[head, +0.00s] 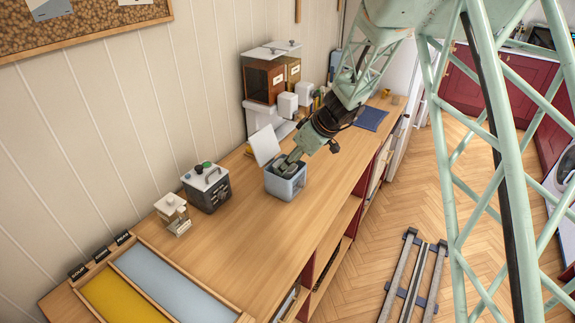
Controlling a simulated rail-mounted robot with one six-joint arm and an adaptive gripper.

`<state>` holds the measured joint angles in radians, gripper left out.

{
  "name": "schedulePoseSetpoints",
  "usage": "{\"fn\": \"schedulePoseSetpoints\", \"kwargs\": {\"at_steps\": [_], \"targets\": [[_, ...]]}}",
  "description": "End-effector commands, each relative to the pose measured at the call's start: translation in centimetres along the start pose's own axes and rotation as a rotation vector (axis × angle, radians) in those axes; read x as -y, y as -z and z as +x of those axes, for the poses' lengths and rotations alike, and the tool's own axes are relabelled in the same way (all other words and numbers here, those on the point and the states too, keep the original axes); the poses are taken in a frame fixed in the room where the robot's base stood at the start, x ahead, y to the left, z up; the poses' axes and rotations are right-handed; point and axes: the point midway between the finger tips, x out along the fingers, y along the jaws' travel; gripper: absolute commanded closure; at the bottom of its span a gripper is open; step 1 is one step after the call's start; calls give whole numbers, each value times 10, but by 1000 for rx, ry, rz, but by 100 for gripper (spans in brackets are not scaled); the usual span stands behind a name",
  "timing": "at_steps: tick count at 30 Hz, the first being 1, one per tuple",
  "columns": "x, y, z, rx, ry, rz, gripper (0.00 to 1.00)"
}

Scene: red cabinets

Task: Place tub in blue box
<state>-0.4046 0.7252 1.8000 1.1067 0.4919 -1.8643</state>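The blue box (286,188) stands on the wooden counter with its pale lid (265,145) raised on the wall side. My gripper (284,171) reaches down from the upper right into the box's open top. Its fingertips are small and partly hidden by the box, so I cannot tell whether they are open or shut. I cannot make out a tub in or under the gripper; the inside of the box is mostly hidden.
A dark grey lidded container (206,189) and a small white-lidded jar (173,213) stand left of the box. Dispensers (264,80) and white canisters (288,106) stand behind. A tray with yellow and pale blue sections (125,300) lies front left. The counter between is clear.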

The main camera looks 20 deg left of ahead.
Motion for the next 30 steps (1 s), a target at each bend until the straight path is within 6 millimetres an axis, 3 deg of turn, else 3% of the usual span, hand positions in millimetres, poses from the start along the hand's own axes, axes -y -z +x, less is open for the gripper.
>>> {"fn": "schedulePoseSetpoints", "kwargs": {"at_steps": [30], "targets": [[0, -4, 7, -1, -1, 0, 85]]}}
